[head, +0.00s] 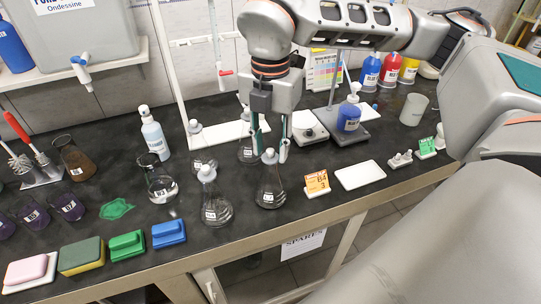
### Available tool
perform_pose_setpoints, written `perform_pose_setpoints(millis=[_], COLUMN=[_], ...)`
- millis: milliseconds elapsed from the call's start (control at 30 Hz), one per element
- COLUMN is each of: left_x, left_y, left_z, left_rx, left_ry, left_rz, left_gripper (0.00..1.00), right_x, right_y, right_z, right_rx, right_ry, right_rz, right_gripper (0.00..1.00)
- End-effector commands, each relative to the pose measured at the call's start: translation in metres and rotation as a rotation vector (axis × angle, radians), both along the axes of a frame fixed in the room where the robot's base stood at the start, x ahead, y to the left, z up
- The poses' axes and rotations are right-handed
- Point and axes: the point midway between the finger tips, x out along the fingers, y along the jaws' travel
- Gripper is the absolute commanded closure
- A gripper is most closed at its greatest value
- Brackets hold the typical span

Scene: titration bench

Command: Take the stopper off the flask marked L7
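Several clear conical flasks with pale stoppers stand grouped on the black bench. One flask (271,188) is at the front right of the group, with a pale stopper (269,156) in its neck. Another stoppered flask (215,207) is to its left, and others (201,160) stand behind. Their small labels are too blurred to tell which reads L7. My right gripper (270,151) points down over the front right flask, its fingers apart on either side of the stopper. I cannot tell whether they touch it. My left gripper is not in view.
Left of the flasks stand a beaker (161,185) and a wash bottle (153,133). An orange card (317,181) and a white tile (360,175) lie to the right. A white stand frame (170,70) rises behind. Sponges and colored blocks (127,245) line the front left.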

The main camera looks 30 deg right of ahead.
Motion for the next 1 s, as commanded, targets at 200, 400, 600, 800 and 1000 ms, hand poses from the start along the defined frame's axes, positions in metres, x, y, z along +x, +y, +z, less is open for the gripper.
perform_pose_setpoints(millis=[200, 400, 600, 800, 1000], left_x=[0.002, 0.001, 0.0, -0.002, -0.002], left_y=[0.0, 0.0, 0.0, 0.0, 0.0], left_z=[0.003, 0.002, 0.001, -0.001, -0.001], left_rx=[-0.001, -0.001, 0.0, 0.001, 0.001], left_ry=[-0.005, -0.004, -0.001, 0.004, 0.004], left_rz=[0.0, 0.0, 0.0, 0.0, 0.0], left_gripper=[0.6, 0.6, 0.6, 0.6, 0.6], right_x=[0.0, 0.0, 0.0, 0.0, 0.001], right_y=[0.0, 0.0, 0.0, 0.0, 0.0], right_z=[0.0, 0.0, 0.0, 0.005, 0.028], right_rx=[0.0, 0.0, 0.0, 0.0, 0.001], right_ry=[0.0, 0.0, 0.0, -0.001, -0.005], right_rz=[0.0, 0.0, 0.0, 0.0, -0.001], right_gripper=[0.71, 0.99, 0.99, 0.99, 0.99])
